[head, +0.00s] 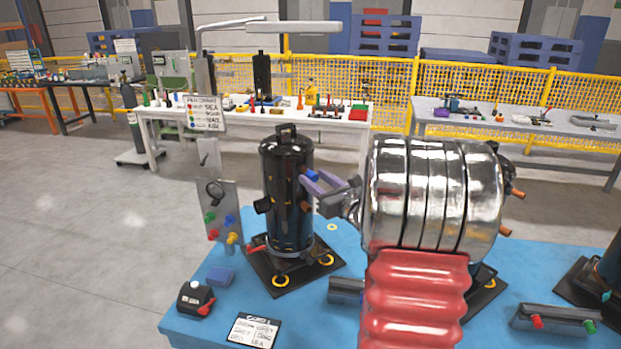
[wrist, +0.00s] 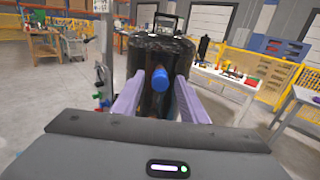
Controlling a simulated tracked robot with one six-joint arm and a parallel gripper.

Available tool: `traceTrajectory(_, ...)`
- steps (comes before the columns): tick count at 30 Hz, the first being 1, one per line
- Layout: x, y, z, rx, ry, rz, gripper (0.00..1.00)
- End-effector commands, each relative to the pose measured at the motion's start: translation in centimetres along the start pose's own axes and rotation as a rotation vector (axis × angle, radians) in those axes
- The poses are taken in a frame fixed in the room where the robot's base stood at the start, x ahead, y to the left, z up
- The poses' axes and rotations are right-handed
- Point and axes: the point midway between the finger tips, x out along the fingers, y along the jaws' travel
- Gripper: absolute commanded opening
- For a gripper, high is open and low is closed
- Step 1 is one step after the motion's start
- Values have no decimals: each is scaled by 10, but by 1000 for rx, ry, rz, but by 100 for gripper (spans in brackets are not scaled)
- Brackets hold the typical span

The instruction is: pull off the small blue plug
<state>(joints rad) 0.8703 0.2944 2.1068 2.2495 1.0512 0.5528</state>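The small blue plug (head: 310,175) sticks out from the upper side of the black upright compressor (head: 286,205) on the blue pallet. In the wrist view the blue plug (wrist: 159,79) is near the middle, seen end-on against the black cylinder. My gripper (head: 313,182) has two lilac fingers, spread apart. In the wrist view one finger is left of the plug and the other right, with a visible gap on each side. An orange-brown plug (head: 305,206) sits below the blue one on the compressor. How deep the fingertips reach along the plug is hard to tell.
A panel with coloured knobs (head: 218,205) stands left of the compressor. A black box with a red lever (head: 195,298), a small blue block (head: 220,276) and a label card (head: 254,330) lie on the pallet (head: 300,320). Workbenches (head: 240,120) and yellow fencing stand behind.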

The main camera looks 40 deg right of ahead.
Motion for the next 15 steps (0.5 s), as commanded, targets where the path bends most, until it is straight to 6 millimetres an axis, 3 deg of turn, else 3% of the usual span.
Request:
traceTrajectory(11,0,0,0,0,0,0,39)
traceTrajectory(15,0,0,0,0,0,0,31)
